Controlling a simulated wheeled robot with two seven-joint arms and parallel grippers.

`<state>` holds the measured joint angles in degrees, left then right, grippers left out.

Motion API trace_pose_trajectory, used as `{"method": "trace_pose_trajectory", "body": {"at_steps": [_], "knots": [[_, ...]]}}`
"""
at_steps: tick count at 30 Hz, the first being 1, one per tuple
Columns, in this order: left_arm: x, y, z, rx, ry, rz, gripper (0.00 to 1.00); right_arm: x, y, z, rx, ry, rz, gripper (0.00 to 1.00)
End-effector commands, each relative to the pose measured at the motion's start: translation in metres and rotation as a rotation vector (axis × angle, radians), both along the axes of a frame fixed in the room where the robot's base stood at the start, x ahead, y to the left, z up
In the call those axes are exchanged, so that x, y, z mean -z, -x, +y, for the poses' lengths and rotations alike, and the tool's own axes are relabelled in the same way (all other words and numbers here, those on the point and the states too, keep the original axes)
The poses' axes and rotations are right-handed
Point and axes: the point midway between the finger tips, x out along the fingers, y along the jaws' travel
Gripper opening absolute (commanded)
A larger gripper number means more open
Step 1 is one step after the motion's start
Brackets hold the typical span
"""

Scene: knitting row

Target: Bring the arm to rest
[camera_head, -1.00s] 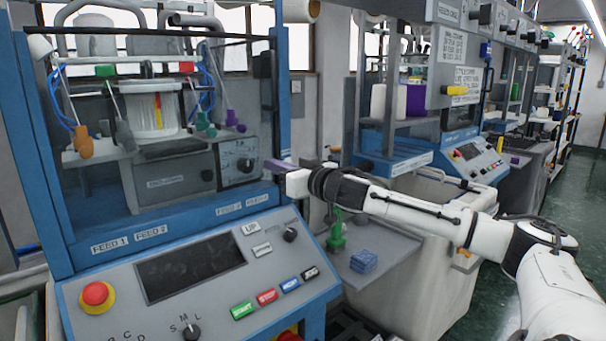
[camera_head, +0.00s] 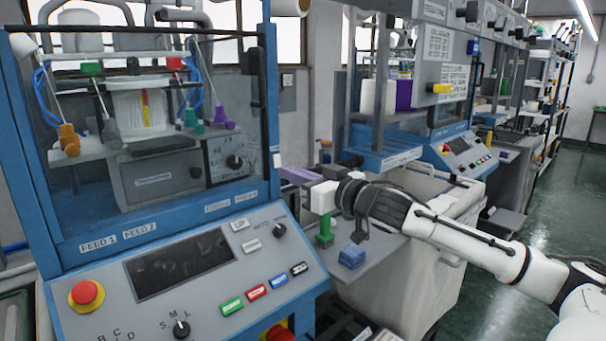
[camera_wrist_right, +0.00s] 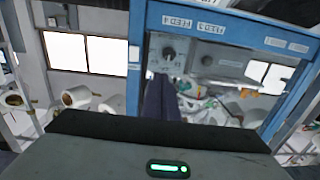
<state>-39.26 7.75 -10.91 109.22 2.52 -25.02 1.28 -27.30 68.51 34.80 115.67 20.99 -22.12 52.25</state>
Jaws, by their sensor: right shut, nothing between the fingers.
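My right arm comes in from the right in the head view. Its gripper (camera_head: 298,175) is held in the air beside the right side of the blue knitting machine (camera_head: 155,240), over the grey side shelf. The purple fingers are shut with nothing between them. In the right wrist view the dark purple fingers (camera_wrist_right: 161,103) point toward the machine's blue frame and grey dial box (camera_wrist_right: 203,58). My left gripper is in neither view.
The machine's sloped panel has a red stop button (camera_head: 86,292) and several keys. On the side shelf (camera_head: 385,250) are a green object (camera_head: 324,232) and blue blocks (camera_head: 352,256). A pale bin (camera_head: 400,290) stands below my arm. Green floor (camera_head: 500,320) is open at the right.

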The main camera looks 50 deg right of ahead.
Motion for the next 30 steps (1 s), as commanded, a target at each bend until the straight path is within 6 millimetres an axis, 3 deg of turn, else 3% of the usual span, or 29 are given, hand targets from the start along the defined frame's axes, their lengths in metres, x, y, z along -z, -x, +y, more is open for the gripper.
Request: {"method": "trace_pose_trajectory", "body": {"at_steps": [7,17,20,23,26,27,30], "knots": [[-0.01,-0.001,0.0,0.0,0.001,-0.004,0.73,0.0,0.028,0.003,0.001,0.0,0.001,0.0],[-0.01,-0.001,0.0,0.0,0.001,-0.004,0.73,0.0,0.033,0.003,0.002,0.003,-0.001,0.0],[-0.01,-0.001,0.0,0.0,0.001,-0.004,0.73,0.01,0.034,0.001,0.009,0.002,0.014,0.0],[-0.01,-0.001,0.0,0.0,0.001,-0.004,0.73,0.046,0.04,-0.006,0.032,-0.002,0.065,0.0],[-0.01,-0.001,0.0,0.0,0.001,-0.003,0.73,0.108,0.052,-0.011,0.06,-0.002,0.154,0.0],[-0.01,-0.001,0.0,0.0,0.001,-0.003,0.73,0.137,0.059,-0.01,0.07,-0.002,0.196,0.0],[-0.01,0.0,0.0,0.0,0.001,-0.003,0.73,0.207,0.08,0.0,0.078,0.001,0.302,0.0]]}}
